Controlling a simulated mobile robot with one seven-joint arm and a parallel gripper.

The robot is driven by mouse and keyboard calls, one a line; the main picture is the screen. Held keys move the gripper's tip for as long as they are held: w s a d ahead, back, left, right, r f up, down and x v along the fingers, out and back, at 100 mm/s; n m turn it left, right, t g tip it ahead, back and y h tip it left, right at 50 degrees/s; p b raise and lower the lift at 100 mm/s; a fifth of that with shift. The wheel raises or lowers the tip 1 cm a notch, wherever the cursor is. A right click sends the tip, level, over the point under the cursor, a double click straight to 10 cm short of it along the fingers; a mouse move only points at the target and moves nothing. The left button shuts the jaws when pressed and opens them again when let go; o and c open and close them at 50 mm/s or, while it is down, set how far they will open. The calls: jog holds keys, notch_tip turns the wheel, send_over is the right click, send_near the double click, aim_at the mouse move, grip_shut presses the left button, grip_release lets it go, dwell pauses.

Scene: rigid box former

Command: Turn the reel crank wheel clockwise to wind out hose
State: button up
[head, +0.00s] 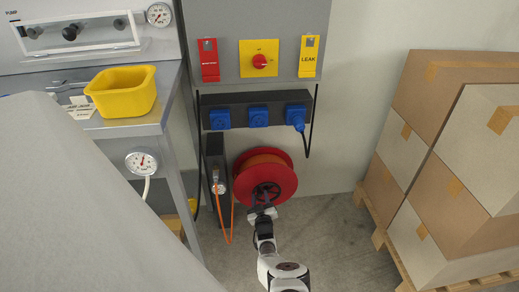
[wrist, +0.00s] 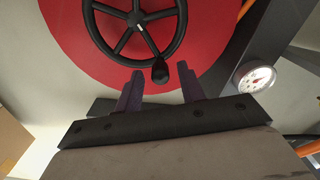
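The red hose reel (head: 284,177) stands low against the wall panel in the head view, with orange hose wound on it. Its black crank wheel (head: 266,194) faces me. In the wrist view the black spoked wheel (wrist: 135,58) lies in front of the red reel disc (wrist: 75,48). The wheel's black knob (wrist: 160,72) is at its lower rim. My gripper (wrist: 159,90) is open, its two dark fingers apart, one to each side of the knob in the picture. I cannot tell whether either finger touches it. In the head view my gripper (head: 262,210) is just below the wheel.
A round gauge (wrist: 257,77) sits close to the reel on the right in the wrist view. An orange hose (head: 229,238) hangs left of the reel. Stacked boxes (head: 470,190) on a pallet stand at right. A workbench with a yellow bin (head: 122,102) stands at left.

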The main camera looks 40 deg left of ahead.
jog(key=p+v, duration=0.8)
jog(key=v, duration=0.3)
jog(key=shift+d, duration=0.15)
